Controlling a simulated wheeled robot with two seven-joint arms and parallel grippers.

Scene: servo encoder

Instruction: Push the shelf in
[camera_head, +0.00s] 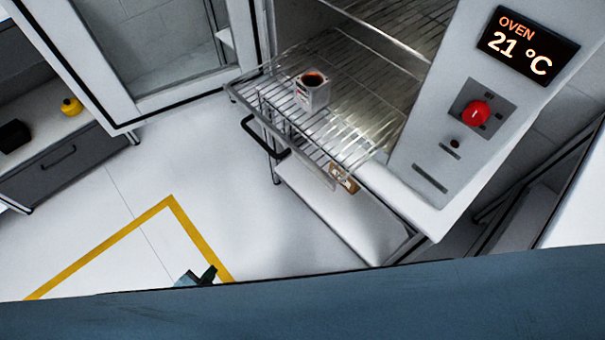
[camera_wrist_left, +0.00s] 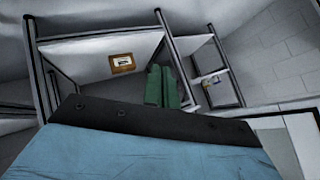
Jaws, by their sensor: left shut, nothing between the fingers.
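The oven's wire shelf (camera_head: 345,128) is slid out of the open chamber. A small white square container (camera_head: 313,94) with dark red contents stands upright on it. My left gripper (camera_head: 207,275) shows only as a small dark tip near the bottom edge of the head view, low and left of the shelf and apart from it. In the left wrist view its green fingers (camera_wrist_left: 162,88) are together and empty. The shelf cannot be made out in the wrist view. My right gripper is not in view.
The oven door (camera_head: 160,50) stands open at the left. The oven panel (camera_head: 470,110) reads 21 °C beside a red knob. A cart with a white lower board (camera_head: 340,210) and a black handle (camera_head: 265,140) stands under the shelf. The floor left of it is clear, with yellow tape (camera_head: 110,245).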

